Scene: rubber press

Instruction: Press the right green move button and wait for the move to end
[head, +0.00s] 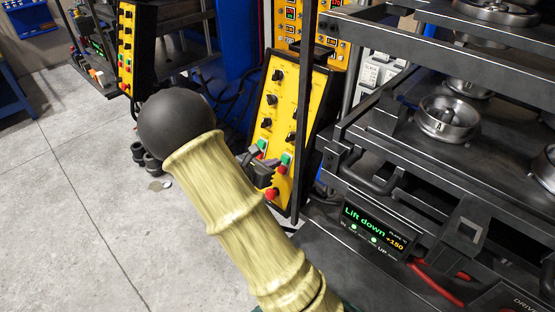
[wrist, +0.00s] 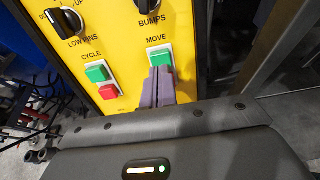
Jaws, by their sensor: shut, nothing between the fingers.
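The yellow control panel (head: 272,110) stands in the middle of the head view, with black knobs and green and red buttons. Its right green button (head: 286,158) sits above a red one. In the wrist view the green button under the word MOVE (wrist: 160,55) shows its upper part. My gripper (wrist: 159,75) is shut and empty, its fingertips over the lower edge of that button and hiding most of the red button below. Whether the tips touch the button I cannot tell. In the head view my gripper (head: 272,168) is at the panel, just below the green buttons.
The left CYCLE pair has a green button (wrist: 97,73) and a red button (wrist: 109,91). A red emergency knob (head: 271,194) is low on the panel. A display (head: 374,226) reads "Lift down" and "+150". The black press frame (head: 410,150) stands close on the right.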

